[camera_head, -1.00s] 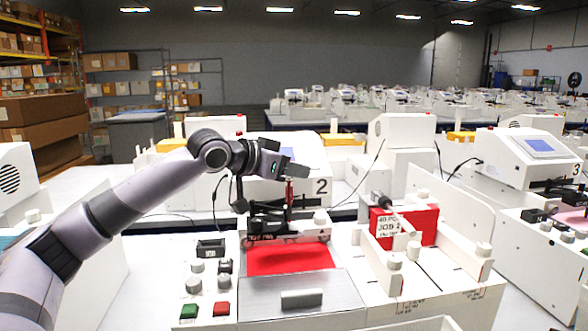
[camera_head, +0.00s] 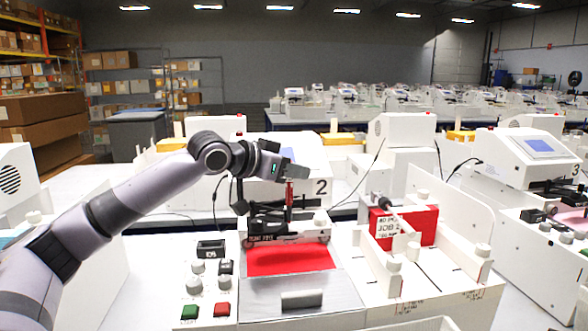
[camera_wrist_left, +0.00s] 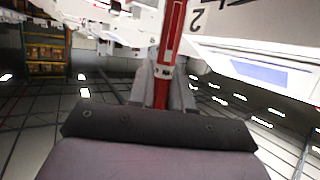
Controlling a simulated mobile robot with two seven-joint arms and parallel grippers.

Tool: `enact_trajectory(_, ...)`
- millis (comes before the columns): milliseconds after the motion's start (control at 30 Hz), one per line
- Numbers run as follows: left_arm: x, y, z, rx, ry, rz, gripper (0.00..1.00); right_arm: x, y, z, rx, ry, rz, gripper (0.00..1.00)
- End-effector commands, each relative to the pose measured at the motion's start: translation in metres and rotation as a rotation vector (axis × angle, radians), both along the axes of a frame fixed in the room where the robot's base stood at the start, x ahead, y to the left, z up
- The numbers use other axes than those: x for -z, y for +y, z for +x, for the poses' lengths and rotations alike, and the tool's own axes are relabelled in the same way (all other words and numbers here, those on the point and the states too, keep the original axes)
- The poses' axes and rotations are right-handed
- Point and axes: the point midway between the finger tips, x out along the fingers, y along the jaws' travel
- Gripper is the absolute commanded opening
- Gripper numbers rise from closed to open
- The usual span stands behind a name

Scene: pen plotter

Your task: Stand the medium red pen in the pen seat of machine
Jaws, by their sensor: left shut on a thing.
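The red pen (camera_head: 289,199) is held upright by my left gripper (camera_head: 290,178) over the black carriage (camera_head: 272,222) of machine 2. The pen also shows in the left wrist view (camera_wrist_left: 170,45), between the grey fingers of my left gripper (camera_wrist_left: 163,88), with a white band around it. The pen's lower end is at the carriage. I cannot tell whether it is inside the seat, as the seat itself is too small to make out. My right gripper is not in view.
Below the carriage lies a red sheet (camera_head: 290,259) on the plotter bed. Knobs and a green button (camera_head: 189,311) and red button (camera_head: 222,309) are at its left. A red job block (camera_head: 421,226) stands between white rails at the right. Machine 3 (camera_head: 525,155) is further right.

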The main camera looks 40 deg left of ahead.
Motion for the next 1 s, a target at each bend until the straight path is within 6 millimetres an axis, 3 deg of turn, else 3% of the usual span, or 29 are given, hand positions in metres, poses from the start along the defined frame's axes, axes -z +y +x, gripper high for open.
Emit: enact_trajectory(1000,0.018,0.0,0.0,-0.001,0.0,0.0,0.0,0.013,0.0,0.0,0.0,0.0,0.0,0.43)
